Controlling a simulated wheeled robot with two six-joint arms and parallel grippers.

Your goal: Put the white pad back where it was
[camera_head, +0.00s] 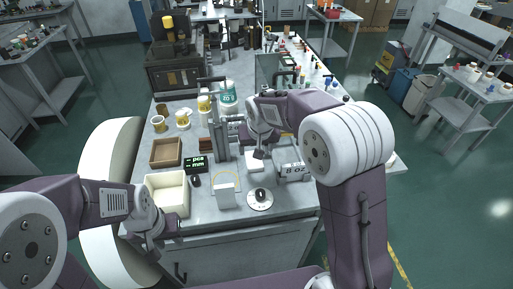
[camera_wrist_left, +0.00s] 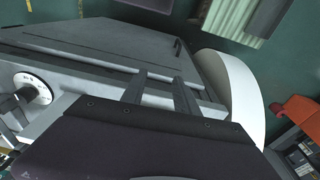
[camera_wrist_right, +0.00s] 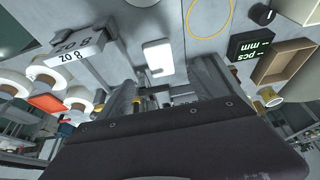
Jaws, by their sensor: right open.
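The white pad (camera_head: 254,166) lies flat on the grey bench just below my right gripper (camera_head: 260,152), left of the grey "8 OZ" block (camera_head: 292,172). In the right wrist view, the pad (camera_wrist_right: 158,56) lies beyond my open right fingers (camera_wrist_right: 150,88), and I see no contact. My left gripper (camera_head: 176,226) is at the bench's front left edge, beside the cream tray. In the left wrist view its two fingers (camera_wrist_left: 160,82) stand apart with nothing between them.
A grey post (camera_head: 222,140) rises behind the pad.

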